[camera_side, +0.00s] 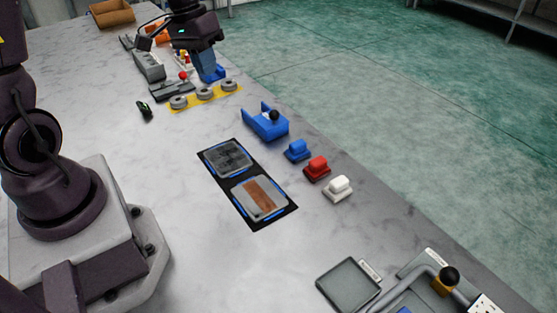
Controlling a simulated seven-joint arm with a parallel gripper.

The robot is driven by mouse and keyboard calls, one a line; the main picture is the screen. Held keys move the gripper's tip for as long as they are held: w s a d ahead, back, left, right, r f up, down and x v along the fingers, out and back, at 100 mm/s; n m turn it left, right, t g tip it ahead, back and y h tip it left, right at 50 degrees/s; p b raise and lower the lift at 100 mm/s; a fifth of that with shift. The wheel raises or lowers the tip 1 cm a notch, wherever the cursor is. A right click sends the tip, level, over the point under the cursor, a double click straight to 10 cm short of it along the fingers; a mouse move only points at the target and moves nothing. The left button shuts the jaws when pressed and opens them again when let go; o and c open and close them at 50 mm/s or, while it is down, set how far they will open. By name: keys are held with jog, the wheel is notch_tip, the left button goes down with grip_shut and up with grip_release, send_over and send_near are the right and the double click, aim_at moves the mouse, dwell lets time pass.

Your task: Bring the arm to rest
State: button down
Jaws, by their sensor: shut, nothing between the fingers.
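My gripper (212,74) is at the top centre of the side view, at the far part of the bench. Its dark wrist hangs over the work, with the blue fingers pointing down. The fingers are shut with nothing between them. They are beside or in front of small coloured parts, and I cannot tell whether they touch anything. My arm reaches there from the top, and its base stands at the left.
Near the gripper are a yellow strip (188,106) with grey round parts and a grey block (149,66). A blue bracket (263,125), blue, red (317,167) and white (339,187) pieces line the right edge. A black mat (247,212), grey tray (347,285) and cardboard box (111,14) also stand there.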

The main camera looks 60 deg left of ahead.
jog(key=s+d+r+m+t+y, duration=0.2)
jog(key=s+d+r+m+t, duration=0.2)
jog(key=s+d+r, duration=0.7)
jog(key=shift+s+d, duration=0.4)
jog(key=shift+d, duration=0.6)
